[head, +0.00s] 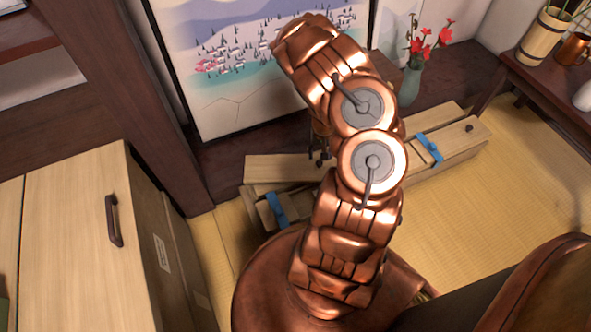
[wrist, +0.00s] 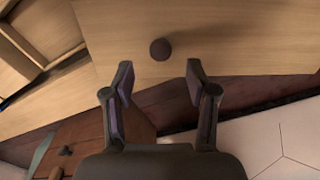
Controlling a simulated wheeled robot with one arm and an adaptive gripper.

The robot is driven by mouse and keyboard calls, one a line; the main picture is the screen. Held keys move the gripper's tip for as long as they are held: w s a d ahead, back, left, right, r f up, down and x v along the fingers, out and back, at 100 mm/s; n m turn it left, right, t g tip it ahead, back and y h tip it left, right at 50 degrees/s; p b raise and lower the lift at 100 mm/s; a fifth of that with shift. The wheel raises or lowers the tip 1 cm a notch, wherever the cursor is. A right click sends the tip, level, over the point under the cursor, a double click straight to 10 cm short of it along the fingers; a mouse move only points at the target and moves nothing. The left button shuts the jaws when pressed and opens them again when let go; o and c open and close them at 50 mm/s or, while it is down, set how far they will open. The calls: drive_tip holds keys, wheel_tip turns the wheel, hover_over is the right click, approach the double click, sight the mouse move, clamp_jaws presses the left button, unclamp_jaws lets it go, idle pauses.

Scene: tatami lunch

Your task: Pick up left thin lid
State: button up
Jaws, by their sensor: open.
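The left thin lid (head: 285,168) is a flat pale wooden board at the left end of a long wooden box on the floor. My arm hides its right part in the head view. In the wrist view a pale board (wrist: 230,35) with a dark round knob (wrist: 160,49) fills the upper part; it appears to be this lid. My gripper (wrist: 159,80) is open and empty, its fingertips either side of the knob's line and just short of it in the picture. In the head view my gripper (head: 318,150) shows only partly, by the lid, behind my arm.
The long box (head: 455,148) has blue bands (head: 430,147) and open compartments. A picture panel (head: 225,75) stands behind it, with a vase of red flowers (head: 411,80) to the right. A wooden cabinet (head: 65,250) stands at left. Tatami (head: 530,180) is clear at right.

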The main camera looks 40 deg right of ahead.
sight(320, 162)
drive_tip(key=shift+s+a+f+b, duration=0.1)
drive_tip(key=shift+f+b, duration=0.45)
drive_tip(key=shift+f, duration=0.8)
drive_tip(key=shift+s+a+f+b, duration=0.1)
drive_tip(key=shift+f+b, duration=0.45)
drive_tip(key=shift+f, duration=0.8)
drive_tip(key=shift+r, duration=0.1)
clamp_jaws()
